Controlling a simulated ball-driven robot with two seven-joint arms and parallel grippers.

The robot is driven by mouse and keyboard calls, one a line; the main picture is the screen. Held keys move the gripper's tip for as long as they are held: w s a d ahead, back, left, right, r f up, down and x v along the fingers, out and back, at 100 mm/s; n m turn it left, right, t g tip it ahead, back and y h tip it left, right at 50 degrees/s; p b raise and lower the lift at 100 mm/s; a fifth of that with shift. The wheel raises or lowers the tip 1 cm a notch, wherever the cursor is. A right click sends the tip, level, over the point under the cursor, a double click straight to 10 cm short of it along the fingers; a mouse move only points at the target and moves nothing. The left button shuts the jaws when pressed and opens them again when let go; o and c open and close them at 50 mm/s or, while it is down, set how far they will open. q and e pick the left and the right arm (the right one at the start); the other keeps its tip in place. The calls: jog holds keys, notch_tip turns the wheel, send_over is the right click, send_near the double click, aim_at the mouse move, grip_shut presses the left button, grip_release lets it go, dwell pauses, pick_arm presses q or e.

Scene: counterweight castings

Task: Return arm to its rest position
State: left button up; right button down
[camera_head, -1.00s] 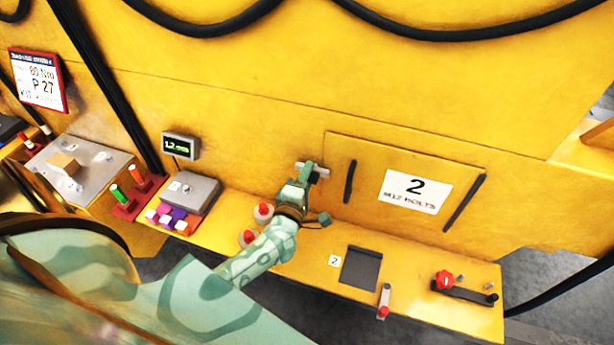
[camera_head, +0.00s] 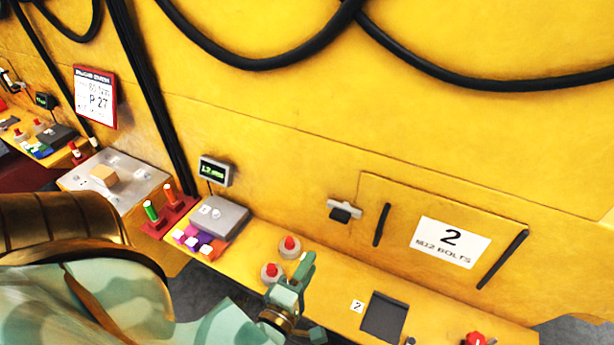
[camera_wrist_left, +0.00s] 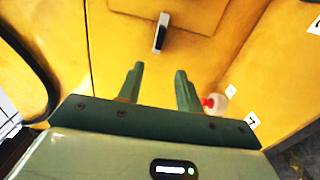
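My left gripper (camera_head: 299,272) is in the lower middle of the head view, in front of the shelf edge, near two white pots with red tops. In the left wrist view its two fingers (camera_wrist_left: 159,76) are apart with nothing between them. A metal bracket with a dark block (camera_head: 343,212) is on the yellow wall, apart from the gripper. It also shows beyond the fingertips in the left wrist view (camera_wrist_left: 161,32). My left arm fills the lower left of the head view. My right gripper is not in view.
The yellow shelf carries a red-topped pot (camera_head: 289,247), a grey box (camera_head: 218,217), a red rack with green and orange pegs (camera_head: 177,213) and a dark square pad (camera_head: 384,316). A small display (camera_head: 214,171) stands behind. Black cables hang across the wall (camera_head: 255,62).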

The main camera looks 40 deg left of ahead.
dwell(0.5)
pick_arm(q)
jog(key=s+d+f+m+g+h+b, duration=0.1)
jog(key=s+d+f+m+g+h, duration=0.1)
jog(key=s+f+m, duration=0.5)
jog(key=d+f+m+g+h+b, duration=0.1)
jog(key=f+m+g+h, duration=0.2)
jog(key=f, duration=0.8)
jog(key=s+d+f+m+g+h+b, duration=0.15)
jog(key=s+f+m, duration=0.25)
jog(key=f+m, duration=0.4)
jog(key=s+a+f+m+g+y+b, duration=0.1)
jog(key=s+a+f+m+g+b, duration=0.1)
jog(key=s+f+g+b, duration=0.3)
jog(key=s+a+f+m+g+y+b, duration=0.1)
jog(key=s+f+m+g+b, duration=0.3)
jog(key=s+f, duration=0.9)
jog(key=shift+s+a+f+m+g+b, duration=0.15)
jog(key=shift+a+f+m+g+b, duration=0.4)
jog(key=shift+f, duration=3.55)
jog(key=shift+a, duration=0.1)
